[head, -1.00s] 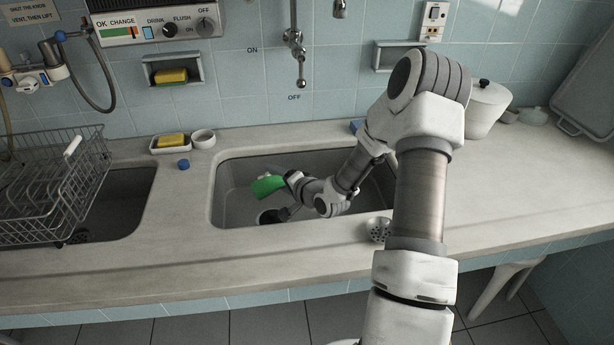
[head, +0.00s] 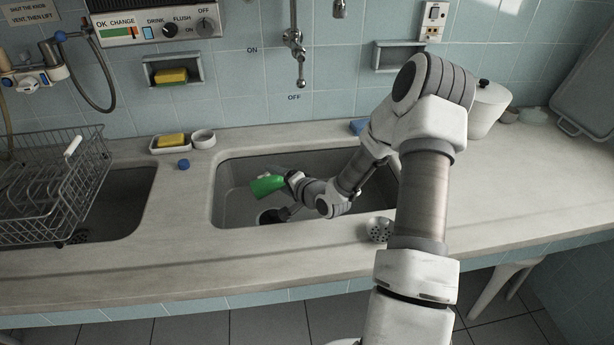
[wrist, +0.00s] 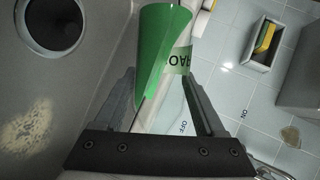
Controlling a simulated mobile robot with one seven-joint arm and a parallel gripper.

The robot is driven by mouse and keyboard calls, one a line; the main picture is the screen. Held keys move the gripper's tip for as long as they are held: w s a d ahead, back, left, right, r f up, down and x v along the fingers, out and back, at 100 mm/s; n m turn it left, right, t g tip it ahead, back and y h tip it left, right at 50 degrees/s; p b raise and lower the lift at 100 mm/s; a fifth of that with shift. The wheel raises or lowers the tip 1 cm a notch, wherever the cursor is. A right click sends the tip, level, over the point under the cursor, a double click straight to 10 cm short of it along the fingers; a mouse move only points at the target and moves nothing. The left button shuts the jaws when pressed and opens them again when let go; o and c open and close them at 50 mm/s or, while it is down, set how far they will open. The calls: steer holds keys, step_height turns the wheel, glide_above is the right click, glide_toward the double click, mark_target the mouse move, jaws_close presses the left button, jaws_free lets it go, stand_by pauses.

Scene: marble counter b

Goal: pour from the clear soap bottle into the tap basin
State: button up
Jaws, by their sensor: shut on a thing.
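The clear soap bottle (head: 267,185), with green contents and a label, is tipped over inside the tap basin (head: 230,203), its green end pointing left. In the wrist view the bottle (wrist: 160,40) runs between the fingers, green at its far end and pale nearer my gripper. My gripper (wrist: 158,88) is shut on it; in the head view the gripper (head: 292,181) is small and low in the basin. The basin's dark round drain (wrist: 55,22) shows beside the bottle in the wrist view. The bottle's mouth and any stream are not clearly visible.
The wall tap (head: 299,70) hangs behind the basin. A blue cap (head: 183,164), a soap dish (head: 171,143) and a small white bowl (head: 203,138) stand left of it. A wire rack (head: 50,190) is at the left sink. A perforated strainer (head: 379,230) lies on the front counter.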

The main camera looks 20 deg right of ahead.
steer(key=shift+m+y, duration=0.4)
steer(key=shift+m, duration=0.1)
stand_by(1.6)
steer(key=shift+r+m+t+y+p, duration=0.4)
steer(key=shift+r+m+p, duration=0.25)
steer(key=shift+p, duration=0.15)
stand_by(2.5)
steer(key=shift+a+f+n+b, duration=0.1)
steer(key=shift+f+n+b, duration=0.25)
steer(key=shift+f+b, duration=0.2)
steer(key=shift+f+n+g+h+b, duration=0.3)
steer(key=shift+n+h+b, duration=0.1)
steer(key=shift+n+h, duration=0.1)
steer(key=shift+r+h, duration=0.25)
steer(key=shift+h, duration=0.05)
steer(key=shift+n, duration=0.3)
